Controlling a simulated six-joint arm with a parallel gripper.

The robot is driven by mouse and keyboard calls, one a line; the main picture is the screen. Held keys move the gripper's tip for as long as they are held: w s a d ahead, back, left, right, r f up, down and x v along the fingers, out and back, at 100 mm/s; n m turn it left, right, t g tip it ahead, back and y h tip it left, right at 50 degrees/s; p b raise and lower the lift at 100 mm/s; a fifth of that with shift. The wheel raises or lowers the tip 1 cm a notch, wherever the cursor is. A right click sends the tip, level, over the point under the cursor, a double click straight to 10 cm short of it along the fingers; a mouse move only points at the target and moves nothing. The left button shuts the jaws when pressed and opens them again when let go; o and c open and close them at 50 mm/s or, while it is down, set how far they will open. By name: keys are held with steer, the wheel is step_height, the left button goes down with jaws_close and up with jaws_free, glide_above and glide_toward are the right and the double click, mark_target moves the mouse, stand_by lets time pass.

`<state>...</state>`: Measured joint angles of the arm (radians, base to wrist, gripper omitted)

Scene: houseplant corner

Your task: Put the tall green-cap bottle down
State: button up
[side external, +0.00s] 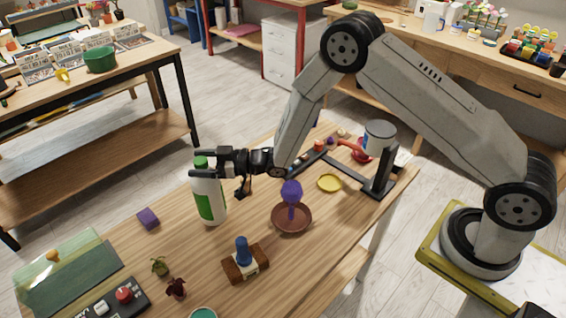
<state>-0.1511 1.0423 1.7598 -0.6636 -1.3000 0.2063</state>
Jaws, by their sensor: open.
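The tall green-cap bottle (211,203) is white with a green label and a green cap. It is upright on the wooden table (185,247), with its base apparently on the tabletop. My gripper (204,164) is open at the bottle's cap and neck, its fingers pointing left. One finger is behind the cap and the other crosses the neck in front. I cannot tell whether either finger touches the bottle.
A purple block (148,218) lies left of the bottle. A terracotta saucer (292,226) with a purple object, and a brown block (233,267) with a blue knob, are to the right. Small plants (176,288) and a red-button box (125,296) are at the front left.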

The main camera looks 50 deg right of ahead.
steer(key=v, duration=0.7)
steer(key=shift+d, duration=0.2)
